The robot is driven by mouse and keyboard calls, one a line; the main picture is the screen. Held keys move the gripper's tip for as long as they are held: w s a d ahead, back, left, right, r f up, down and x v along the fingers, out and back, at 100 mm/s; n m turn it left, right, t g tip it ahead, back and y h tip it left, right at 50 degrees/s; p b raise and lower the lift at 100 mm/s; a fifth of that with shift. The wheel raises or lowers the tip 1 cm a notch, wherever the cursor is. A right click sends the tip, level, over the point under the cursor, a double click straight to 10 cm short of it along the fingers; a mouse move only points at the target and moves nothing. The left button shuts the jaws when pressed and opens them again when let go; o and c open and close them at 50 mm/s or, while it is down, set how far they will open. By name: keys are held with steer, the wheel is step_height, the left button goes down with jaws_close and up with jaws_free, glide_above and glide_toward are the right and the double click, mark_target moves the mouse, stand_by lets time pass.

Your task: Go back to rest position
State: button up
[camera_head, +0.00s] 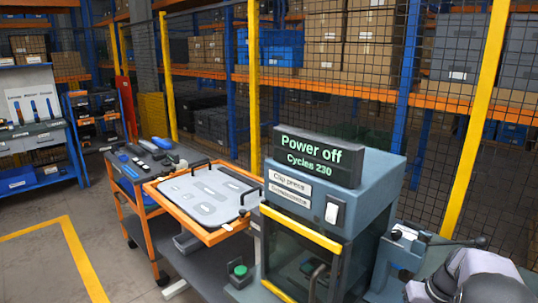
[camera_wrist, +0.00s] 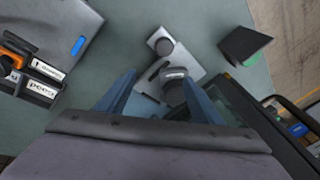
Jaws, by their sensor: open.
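My gripper (camera_wrist: 158,80) shows in the wrist view with its two blue-grey fingers apart. Between and beyond the fingertips is a grey metal fixture (camera_wrist: 158,40) with round dark parts on a grey-green surface; I cannot tell whether the fingers touch it. No held object shows between the fingers. In the head view, part of my arm (camera_head: 480,275) is at the lower right, beside the clip press (camera_head: 385,170); the gripper itself cannot be made out there. The press display (camera_head: 320,155) reads "Power off" and "Cycles 230".
A green button box (camera_head: 239,272) stands left of the press. An orange-framed tray (camera_head: 160,197) and a tool cart (camera_head: 125,190) are further left. A mesh fence (camera_head: 340,110) runs behind. In the wrist view, labelled boxes (camera_wrist: 40,90) are left and a dark box (camera_wrist: 245,43) is upper right.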

steer(key=s+f+m, duration=0.1)
steer(key=s, duration=0.1)
steer(key=s+a+f+m+g, duration=0.1)
steer(key=s+f, duration=0.1)
steer(key=s, duration=0.1)
steer(key=s+a+f+m, duration=0.1)
steer(key=s, duration=0.1)
steer(key=shift+s+a+f+m+g, duration=0.15)
steer(key=shift+f+m+g, duration=0.2)
steer(key=shift+m+g, duration=0.05)
steer(key=shift+m+g+h, duration=0.3)
steer(key=shift+m+g, duration=0.2)
steer(key=shift+g, duration=0.4)
steer(key=s+a, duration=0.2)
steer(key=s, duration=0.1)
steer(key=s+a, duration=0.2)
steer(key=s, duration=0.1)
steer(key=s+a, duration=0.3)
steer(key=shift+s+f, duration=0.3)
steer(key=shift+f, duration=0.05)
steer(key=s+a+r+n+h, duration=0.1)
steer(key=s+a+r+n, duration=0.15)
steer(key=s+a, duration=0.5)
steer(key=w+a+r+n+t, duration=0.1)
steer(key=w+a+r+n, duration=0.1)
steer(key=a+r+n, duration=0.1)
steer(key=shift+w+a+n, duration=0.4)
steer(key=shift+a+n, duration=0.05)
steer(key=shift+a, duration=0.8)
